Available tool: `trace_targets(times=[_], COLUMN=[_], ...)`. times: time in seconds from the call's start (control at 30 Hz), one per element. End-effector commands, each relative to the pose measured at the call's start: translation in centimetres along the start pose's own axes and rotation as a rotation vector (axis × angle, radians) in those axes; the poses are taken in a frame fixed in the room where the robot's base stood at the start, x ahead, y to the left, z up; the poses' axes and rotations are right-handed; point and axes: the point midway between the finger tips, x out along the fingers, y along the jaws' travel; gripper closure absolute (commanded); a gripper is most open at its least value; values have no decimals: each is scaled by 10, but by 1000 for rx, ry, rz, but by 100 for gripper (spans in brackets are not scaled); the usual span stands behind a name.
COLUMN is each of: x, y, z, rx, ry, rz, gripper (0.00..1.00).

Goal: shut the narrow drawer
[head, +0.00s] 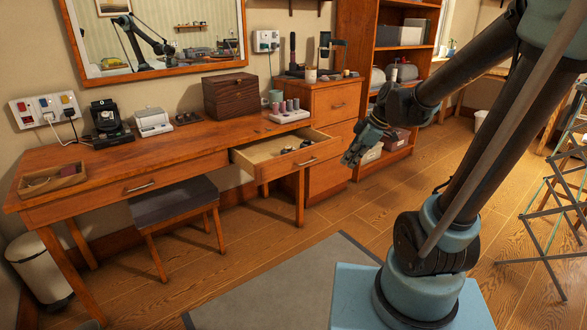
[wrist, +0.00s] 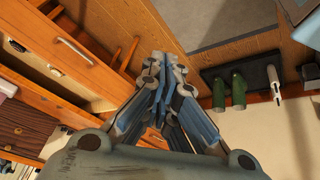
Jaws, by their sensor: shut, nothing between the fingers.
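The desk's right-hand drawer (head: 278,174) is pulled out in the head view. Its pale inside shows, with a few small dark items at its right end, and a metal handle is on its front. The desk's wider left drawer (head: 110,193) looks shut. My gripper (head: 349,160) is in front of the tall cabinet, just right of the open drawer's front corner, apparently apart from it and empty. In the wrist view my gripper (wrist: 163,70) has its fingers together with nothing between them.
A dark-topped stool (head: 172,199) stands under the desk, left of the open drawer. A drawer cabinet (head: 328,175) stands right of the desk. A grey rug (head: 290,285) lies in front. A drying rack (head: 555,205) stands far right. Wooden floor between is clear.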

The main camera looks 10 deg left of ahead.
Motion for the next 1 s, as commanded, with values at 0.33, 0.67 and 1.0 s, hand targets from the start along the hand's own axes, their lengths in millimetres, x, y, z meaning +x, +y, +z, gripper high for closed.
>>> trace_targets(times=[0.33,0.67,1.0], x=[51,74,106], y=[46,57,55], z=[-70,-95,-102], rx=[-509,-698,-701], ry=[159,221,222], rz=[-24,-15,-16], gripper=[100,100,100])
